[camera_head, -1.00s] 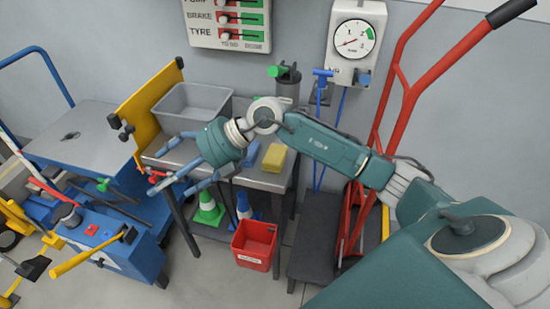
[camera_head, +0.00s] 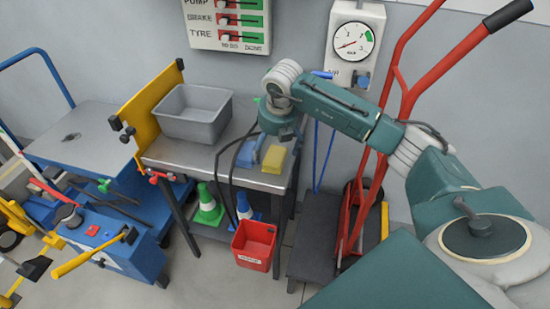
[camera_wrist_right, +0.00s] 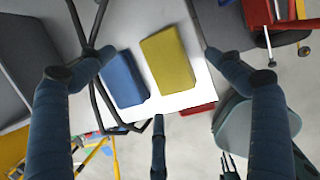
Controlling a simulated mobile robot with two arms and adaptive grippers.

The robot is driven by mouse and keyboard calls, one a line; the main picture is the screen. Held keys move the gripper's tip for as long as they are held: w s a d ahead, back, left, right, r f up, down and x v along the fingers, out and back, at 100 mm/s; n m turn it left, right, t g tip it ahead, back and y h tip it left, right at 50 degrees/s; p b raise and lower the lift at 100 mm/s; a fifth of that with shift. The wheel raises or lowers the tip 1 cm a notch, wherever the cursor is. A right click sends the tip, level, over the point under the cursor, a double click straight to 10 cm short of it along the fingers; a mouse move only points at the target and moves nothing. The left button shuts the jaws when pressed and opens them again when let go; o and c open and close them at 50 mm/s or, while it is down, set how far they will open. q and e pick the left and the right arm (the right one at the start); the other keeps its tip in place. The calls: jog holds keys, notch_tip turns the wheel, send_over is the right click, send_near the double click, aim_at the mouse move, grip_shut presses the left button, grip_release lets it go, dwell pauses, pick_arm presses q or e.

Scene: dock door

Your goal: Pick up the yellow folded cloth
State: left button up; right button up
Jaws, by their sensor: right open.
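The yellow folded cloth (camera_head: 274,158) lies on the grey bench top (camera_head: 190,156), near its right end, just right of a blue folded cloth (camera_head: 248,153). My right gripper (camera_head: 277,133) is above the bench, pointing down over the yellow cloth; its fingers are hard to make out in the head view. In the right wrist view its blue-grey fingers are spread open and empty. The yellow cloth (camera_wrist_right: 168,60) shows between the side fingers, with the blue cloth (camera_wrist_right: 124,78) to its left. I see no contact. My left gripper is not in view.
A grey bin (camera_head: 193,115) stands on the bench, left of the cloths. Dark cable loops (camera_head: 222,172) hang at the bench front. A red bucket (camera_head: 254,246) is below, and a red hand truck (camera_head: 400,110) stands at the right.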

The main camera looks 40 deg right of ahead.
aim_at(272, 155)
jog(key=x, duration=0.4)
jog(key=shift+a+f+p, duration=0.1)
jog(key=shift+f+p, duration=0.05)
jog(key=shift+p, duration=0.15)
jog(key=shift+s, duration=0.1)
jog(key=c, duration=1.2)
jog(key=shift+c, duration=0.2)
